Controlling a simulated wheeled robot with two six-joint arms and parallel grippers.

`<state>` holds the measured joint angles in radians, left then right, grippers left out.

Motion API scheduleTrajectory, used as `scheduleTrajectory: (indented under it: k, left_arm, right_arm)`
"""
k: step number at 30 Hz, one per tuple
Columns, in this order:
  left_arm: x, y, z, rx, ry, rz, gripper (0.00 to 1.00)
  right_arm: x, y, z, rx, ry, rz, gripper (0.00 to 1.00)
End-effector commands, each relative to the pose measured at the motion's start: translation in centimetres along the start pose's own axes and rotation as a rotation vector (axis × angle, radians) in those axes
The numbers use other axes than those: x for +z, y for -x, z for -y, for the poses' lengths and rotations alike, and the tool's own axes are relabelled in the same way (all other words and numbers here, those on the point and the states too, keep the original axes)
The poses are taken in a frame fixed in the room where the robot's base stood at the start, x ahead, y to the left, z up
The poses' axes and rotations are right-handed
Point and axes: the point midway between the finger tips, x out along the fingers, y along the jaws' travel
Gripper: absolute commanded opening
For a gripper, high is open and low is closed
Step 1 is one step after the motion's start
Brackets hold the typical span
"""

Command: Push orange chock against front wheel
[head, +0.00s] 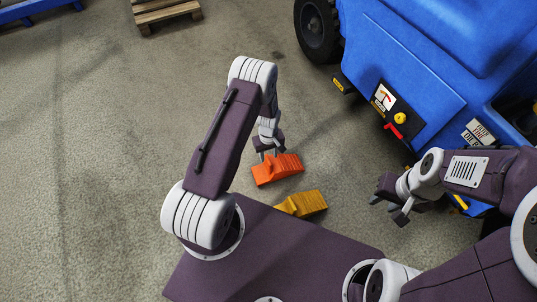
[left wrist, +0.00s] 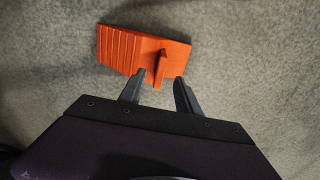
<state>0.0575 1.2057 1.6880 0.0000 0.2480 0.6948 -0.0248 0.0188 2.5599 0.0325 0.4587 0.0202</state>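The orange chock (head: 278,170) lies on the concrete floor. It is a ribbed wedge with an upright handle, seen from above in the left wrist view (left wrist: 122,46). My left gripper (head: 268,156) is just above the chock. Its two fingers (left wrist: 160,84) are apart, with the handle's near end between their tips; I see no clear contact. A black wheel (head: 316,30) of the blue machine (head: 420,60) stands at the top, well away from the chock. My right gripper (head: 386,208) hangs empty, fingers apart, below the machine's side.
A yellow chock (head: 302,204) lies close to the orange one, beside my base. A wooden pallet (head: 165,12) and a blue frame (head: 30,10) are at the top left. Bare floor (head: 110,130) lies to the left and between the orange chock and the wheel.

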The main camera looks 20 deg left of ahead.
Motion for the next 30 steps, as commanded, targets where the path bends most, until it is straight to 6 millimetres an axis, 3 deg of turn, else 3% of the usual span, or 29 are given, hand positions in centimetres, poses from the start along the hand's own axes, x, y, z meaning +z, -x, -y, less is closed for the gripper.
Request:
scheduleTrajectory:
  k: [1,6,12,23,24,28,30]
  left_arm:
    - [0.0,-1.4,0.0,0.0,0.0,0.0,0.4]
    - [0.0,-4.0,0.0,0.0,0.0,0.0,0.4]
    - [0.0,-6.4,0.0,-0.001,0.0,0.001,0.4]
    - [0.0,-7.3,0.0,0.0,0.0,0.0,0.4]
    - [0.0,-7.3,0.0,0.0,0.0,0.0,0.36]
    - [0.0,-7.3,0.1,0.0,0.0,0.0,0.0]
    - [0.0,-7.4,0.1,-0.001,0.001,0.001,0.0]
  right_arm:
    - [0.1,-1.3,0.0,0.0,0.0,0.0,0.35]
    - [0.4,-3.8,-0.1,0.0,0.0,0.0,0.35]
    - [0.6,-5.2,-0.1,0.0,0.0,0.0,0.35]
    - [0.6,-5.6,-0.1,0.0,0.0,0.0,0.35]
    - [0.6,-5.6,-0.1,0.0,0.0,0.0,0.35]
    - [0.6,-5.6,-0.1,0.0,0.0,0.0,0.35]
    - [0.6,-5.6,-0.1,0.0,0.0,0.0,0.35]
